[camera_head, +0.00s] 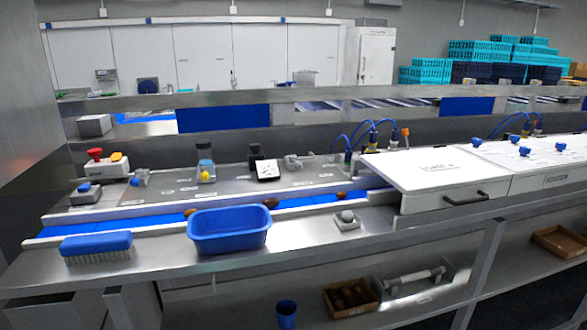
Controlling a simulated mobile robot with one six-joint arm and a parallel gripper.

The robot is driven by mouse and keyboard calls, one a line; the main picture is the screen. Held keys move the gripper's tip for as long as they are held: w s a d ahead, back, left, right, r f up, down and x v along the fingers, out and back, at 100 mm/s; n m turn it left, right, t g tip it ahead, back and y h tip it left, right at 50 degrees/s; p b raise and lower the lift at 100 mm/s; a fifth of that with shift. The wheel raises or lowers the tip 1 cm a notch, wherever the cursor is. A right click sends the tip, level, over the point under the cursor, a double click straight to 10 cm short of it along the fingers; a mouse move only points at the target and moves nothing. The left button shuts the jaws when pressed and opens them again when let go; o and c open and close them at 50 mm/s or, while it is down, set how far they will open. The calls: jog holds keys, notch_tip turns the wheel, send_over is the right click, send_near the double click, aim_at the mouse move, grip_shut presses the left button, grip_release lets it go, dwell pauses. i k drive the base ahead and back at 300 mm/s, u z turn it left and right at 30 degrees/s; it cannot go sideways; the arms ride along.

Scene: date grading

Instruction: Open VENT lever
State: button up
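No label can be read as VENT, so I cannot tell which control is the VENT lever. A steel control shelf (225,186) behind the blue belt carries several small fittings with tiny labels. Blue hoses and valves (372,138) rise behind, with an orange-topped fitting (405,133) beside the white cover. Whether any lever is open or shut is too small to tell. My gripper is not in view.
A blue tub (228,232) and a blue brush (96,247) stand on the front ledge. A few brown dates (270,203) lie along the blue belt (165,220). A white hinged cover (430,170) with a dark handle blocks the right.

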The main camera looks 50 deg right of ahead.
aim_at(292, 158)
jog(key=z, duration=0.9)
jog(key=k, duration=1)
jog(key=i, duration=0.8)
